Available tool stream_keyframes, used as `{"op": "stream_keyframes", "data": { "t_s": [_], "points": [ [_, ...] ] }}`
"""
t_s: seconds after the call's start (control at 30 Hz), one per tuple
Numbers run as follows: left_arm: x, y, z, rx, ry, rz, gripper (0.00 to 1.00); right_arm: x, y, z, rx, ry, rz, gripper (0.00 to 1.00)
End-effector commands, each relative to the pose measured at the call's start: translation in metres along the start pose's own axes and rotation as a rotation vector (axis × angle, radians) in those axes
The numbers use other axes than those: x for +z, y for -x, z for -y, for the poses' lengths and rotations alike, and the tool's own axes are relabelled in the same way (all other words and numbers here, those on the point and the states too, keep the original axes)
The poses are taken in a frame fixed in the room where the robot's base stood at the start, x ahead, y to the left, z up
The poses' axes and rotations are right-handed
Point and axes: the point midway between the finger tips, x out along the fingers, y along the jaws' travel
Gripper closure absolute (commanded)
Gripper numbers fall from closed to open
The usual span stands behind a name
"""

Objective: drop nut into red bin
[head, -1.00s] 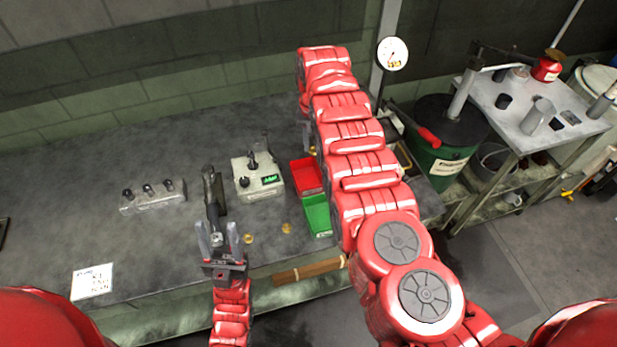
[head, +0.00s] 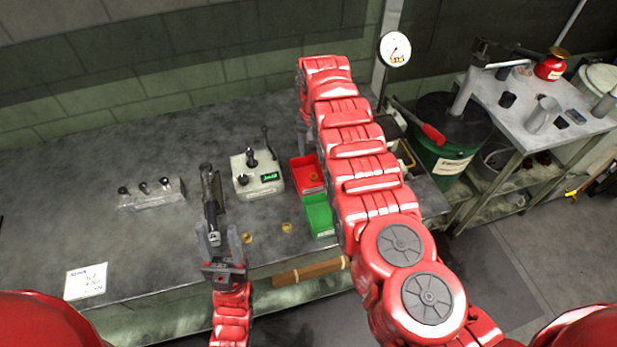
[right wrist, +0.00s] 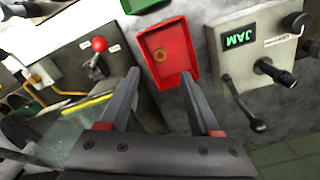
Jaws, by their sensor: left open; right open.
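The red bin (head: 301,163) stands on the bench, left of my right arm. Two more nuts (head: 247,238) (head: 286,227) lie on the bench. My left gripper (head: 216,234) is open at the bench's front, left of these nuts.
A green bin (head: 318,212) adjoins the red one. A control box (right wrist: 250,55) reading "JAM" with a lever stands beside the red bin. A dark-handled tool (head: 210,200) is just beyond my left gripper. The bench's left part is mostly clear.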

Motion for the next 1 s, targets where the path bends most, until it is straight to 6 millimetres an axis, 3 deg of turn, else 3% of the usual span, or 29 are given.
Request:
{"op": "stream_keyframes", "data": {
  "t_s": [0.27,0.57,0.77,0.83,1.0],
  "points": [
    [0.001,0.005,0.000,0.000,0.000,0.000,0.50,-0.001,0.017,0.002,-0.002,0.003,-0.004,0.36],
    [0.005,0.029,-0.001,0.000,0.000,0.000,0.50,-0.002,0.088,-0.001,-0.003,-0.002,-0.007,0.36],
    [0.004,0.021,-0.001,0.000,0.000,0.000,0.50,-0.001,0.118,-0.003,0.000,-0.002,-0.001,0.36],
    [-0.001,-0.003,0.000,0.000,0.000,0.000,0.50,0.000,0.142,0.000,0.001,0.000,0.000,0.36],
    [-0.004,-0.025,0.001,0.000,0.000,0.000,0.50,0.001,0.165,-0.001,0.001,-0.001,0.002,0.36]
  ]
}}
